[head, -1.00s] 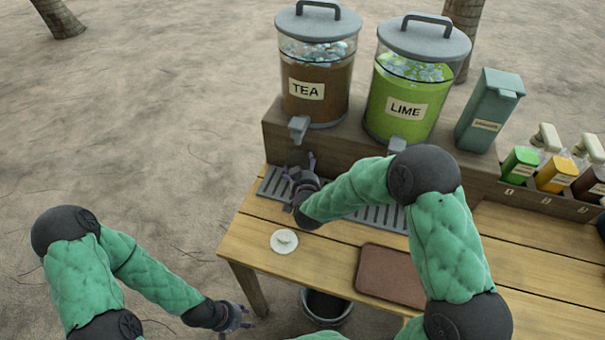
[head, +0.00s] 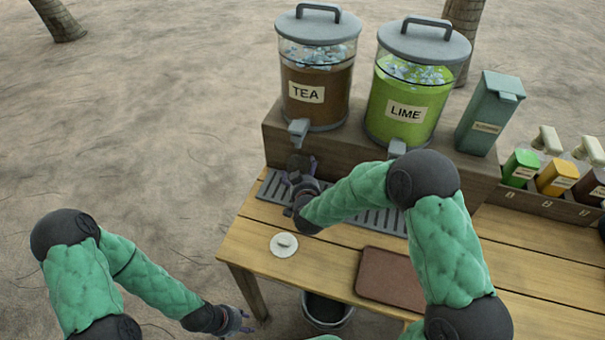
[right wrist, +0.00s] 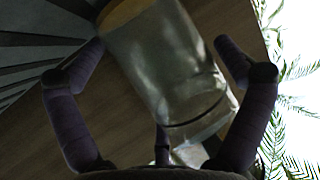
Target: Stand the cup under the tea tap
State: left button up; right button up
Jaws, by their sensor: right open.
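The cup shows as a small dark shape (head: 298,162) in the head view, just below the grey tea tap (head: 298,130) at the near end of the drip tray (head: 350,211). In the right wrist view a greyish, shiny cup (right wrist: 165,65) lies between my fingers, tilted in the picture. My right gripper (head: 300,174) is open around it; the fingers (right wrist: 158,55) show gaps on both sides. Whether the cup's base touches the tray is hidden. My left gripper (head: 236,321) hangs low left of the table, and its jaws are too small to read.
The tea dispenser (head: 315,90) and lime dispenser (head: 408,100) stand on a wooden riser (head: 285,136). A round white lid-like piece (head: 284,244) and a brown board (head: 388,279) lie on the table. A bucket (head: 326,311) is below. Bottles stand at right.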

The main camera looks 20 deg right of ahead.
jog(key=p+v, duration=0.4)
jog(key=v, duration=0.8)
